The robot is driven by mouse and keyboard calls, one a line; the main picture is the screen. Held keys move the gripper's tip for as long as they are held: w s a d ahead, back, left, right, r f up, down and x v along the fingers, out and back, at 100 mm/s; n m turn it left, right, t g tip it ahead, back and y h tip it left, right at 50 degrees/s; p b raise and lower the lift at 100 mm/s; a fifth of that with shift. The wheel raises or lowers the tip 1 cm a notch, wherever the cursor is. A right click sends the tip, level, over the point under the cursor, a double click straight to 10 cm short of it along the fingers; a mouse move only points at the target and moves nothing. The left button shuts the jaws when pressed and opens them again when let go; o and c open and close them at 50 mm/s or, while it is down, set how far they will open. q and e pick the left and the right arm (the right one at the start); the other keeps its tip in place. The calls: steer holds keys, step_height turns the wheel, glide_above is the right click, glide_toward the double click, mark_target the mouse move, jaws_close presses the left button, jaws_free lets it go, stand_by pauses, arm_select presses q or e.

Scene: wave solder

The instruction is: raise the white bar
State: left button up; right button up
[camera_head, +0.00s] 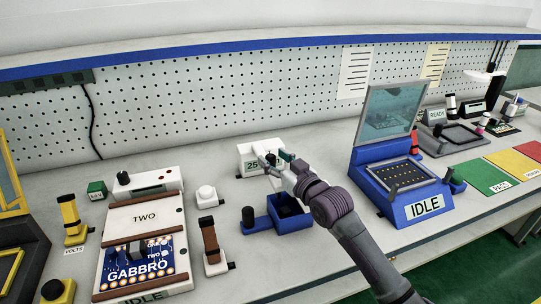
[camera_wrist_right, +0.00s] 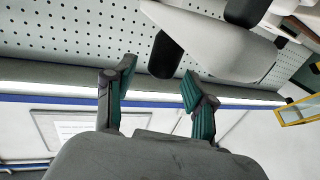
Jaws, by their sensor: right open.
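My right gripper (camera_head: 278,160) reaches in over the bench, in front of the white box with the number 25 (camera_head: 247,160). Its teal fingers are apart and hold nothing; they also show open in the right wrist view (camera_wrist_right: 158,72). A white body with black parts (camera_wrist_right: 215,45) is close beyond the fingers there and appears apart from them. I cannot tell whether this is the white bar. The gripper hides part of the white box in the head view. My left gripper is not in view.
A blue open bin (camera_head: 263,226) stands just below the gripper. The blue IDLE machine (camera_head: 415,213) with its raised lid is to the right. The white fixture marked TWO (camera_head: 145,216) and a brown lever (camera_head: 210,238) are to the left. The pegboard (camera_head: 220,110) closes off the back.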

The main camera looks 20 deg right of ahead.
steer(key=shift+x, duration=1)
jaws_close()
